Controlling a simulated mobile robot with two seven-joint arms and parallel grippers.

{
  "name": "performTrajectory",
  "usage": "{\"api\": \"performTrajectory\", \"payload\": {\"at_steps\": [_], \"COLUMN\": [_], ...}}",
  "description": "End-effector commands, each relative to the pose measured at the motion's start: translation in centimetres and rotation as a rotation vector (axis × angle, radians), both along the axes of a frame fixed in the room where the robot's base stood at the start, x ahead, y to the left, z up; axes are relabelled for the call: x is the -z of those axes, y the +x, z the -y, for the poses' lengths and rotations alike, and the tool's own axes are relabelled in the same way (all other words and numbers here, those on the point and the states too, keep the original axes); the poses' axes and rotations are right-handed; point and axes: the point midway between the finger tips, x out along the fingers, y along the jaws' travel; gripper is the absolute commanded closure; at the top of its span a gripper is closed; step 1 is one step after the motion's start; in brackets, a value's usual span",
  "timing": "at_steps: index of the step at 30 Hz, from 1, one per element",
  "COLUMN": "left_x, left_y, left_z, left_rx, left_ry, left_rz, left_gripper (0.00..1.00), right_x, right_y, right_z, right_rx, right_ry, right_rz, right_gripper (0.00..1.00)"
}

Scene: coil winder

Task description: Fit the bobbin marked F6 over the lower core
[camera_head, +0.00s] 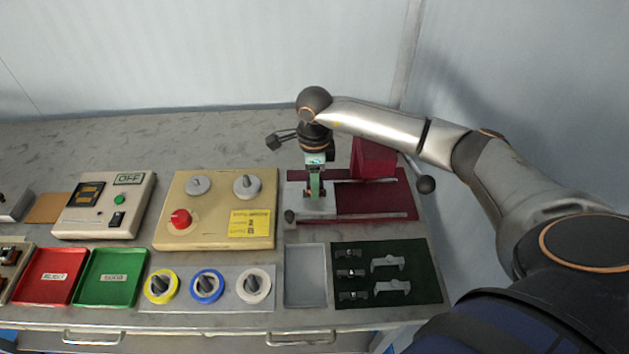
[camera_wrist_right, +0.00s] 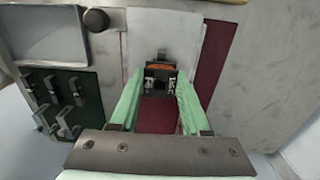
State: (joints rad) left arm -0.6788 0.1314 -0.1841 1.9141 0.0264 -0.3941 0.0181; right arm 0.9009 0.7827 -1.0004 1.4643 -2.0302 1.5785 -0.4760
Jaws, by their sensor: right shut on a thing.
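My right gripper (camera_head: 315,198) is over the white plate of the red-based fixture, pointing down. In the right wrist view its two green fingers (camera_wrist_right: 160,85) are shut on a small black bobbin (camera_wrist_right: 160,81) with an orange-brown band and white marks on its flanges. The marks are too small to read, so I cannot confirm F6. A small dark grey piece (camera_wrist_right: 162,54) shows just beyond the bobbin on the white plate; it may be part of the lower core. I cannot tell whether the bobbin touches it. My left gripper is not in view.
A red block (camera_head: 374,158) stands at the fixture's back right, and a dark knob (camera_head: 290,216) at its front left. In front lie an empty grey tray (camera_head: 306,277) and a dark green mat (camera_head: 425,270) with several small parts. A beige control box (camera_head: 187,232) stands left.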

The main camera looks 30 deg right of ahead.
Motion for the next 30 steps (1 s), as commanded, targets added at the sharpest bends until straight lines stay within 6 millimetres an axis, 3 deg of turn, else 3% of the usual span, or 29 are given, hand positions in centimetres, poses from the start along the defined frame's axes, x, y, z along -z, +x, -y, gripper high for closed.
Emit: {"api": "performTrajectory", "payload": {"at_steps": [20,21,30], "left_x": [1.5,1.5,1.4], "left_y": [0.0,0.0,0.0], "left_z": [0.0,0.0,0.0], "left_rx": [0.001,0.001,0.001], "left_ry": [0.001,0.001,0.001], "left_rz": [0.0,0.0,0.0], "left_gripper": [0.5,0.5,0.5], "right_x": [1.8,1.7,1.7], "right_y": [0.0,0.0,0.0], "right_z": [0.0,0.0,0.0], "right_rx": [0.001,0.001,0.0], "right_ry": [0.0,0.0,0.0], "right_rz": [0.001,0.001,0.0], "right_gripper": [0.89,0.52,0.19]}}
